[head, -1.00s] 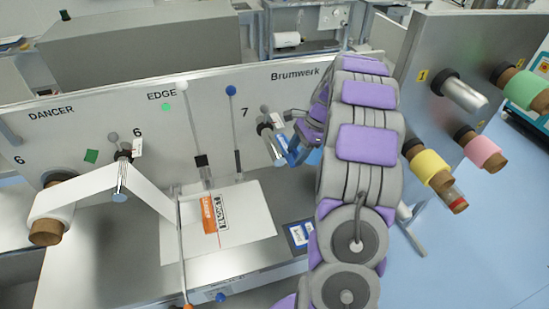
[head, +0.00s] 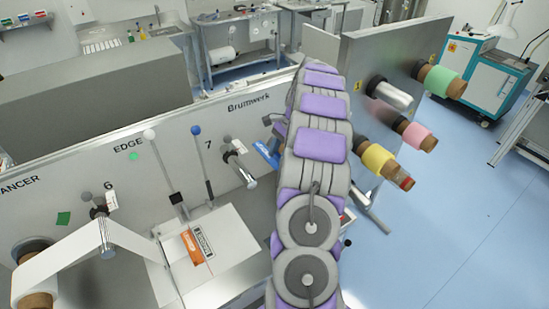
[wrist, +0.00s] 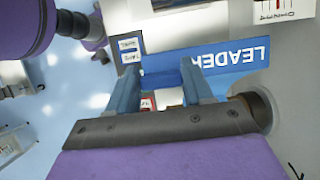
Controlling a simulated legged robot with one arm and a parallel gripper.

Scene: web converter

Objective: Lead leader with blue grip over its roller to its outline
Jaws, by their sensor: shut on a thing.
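The blue leader, lettered LEADER, spans the wrist view (wrist: 235,66), and its lettering is upside down there. My gripper (wrist: 162,72) is shut on its blue grip, with both fingers against the blue piece. In the head view a blue piece (head: 266,154) shows at the left edge of my arm, just right of the roller under number 7 (head: 238,162). My arm hides the fingers there. I cannot make out the leader's outline for certain. Whether the leader touches the roller is also unclear.
A white web (head: 80,258) runs over the roller under number 6 (head: 104,230). A plate with an orange label (head: 190,246) lies below. Yellow (head: 377,157), pink (head: 416,136) and green (head: 441,82) rolls stick out from the right panel. Blue floor is open at right.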

